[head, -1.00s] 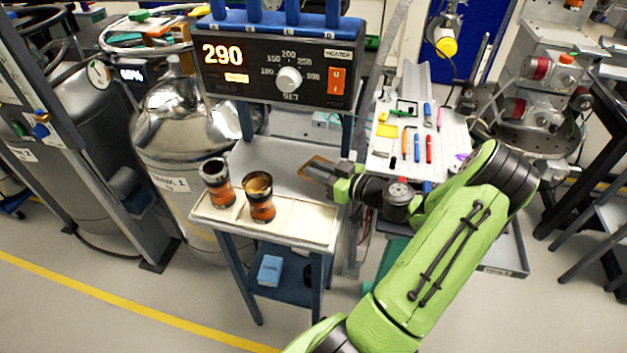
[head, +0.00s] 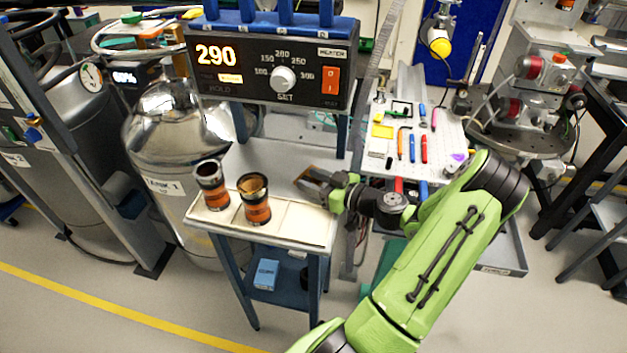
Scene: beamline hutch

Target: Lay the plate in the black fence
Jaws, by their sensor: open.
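My gripper (head: 312,188) is open over the right end of the grey bench behind the two cups. A small flat brown-orange piece, possibly the plate (head: 320,173), shows right at its fingers. The fingers partly cover it, and I cannot tell whether they touch it. A small black frame that looks like the black fence (head: 402,106) is on the white perforated board (head: 447,146), to the right of and behind my gripper. A flat yellow piece (head: 382,131) lies near that frame.
Two dark cups with orange bands, the left (head: 211,185) and the right (head: 254,200), stand on the cream front ledge (head: 290,222). A heater box (head: 265,72) reading 290 overhangs the bench. Pens lie on the board. A steel tank (head: 165,135) stands left.

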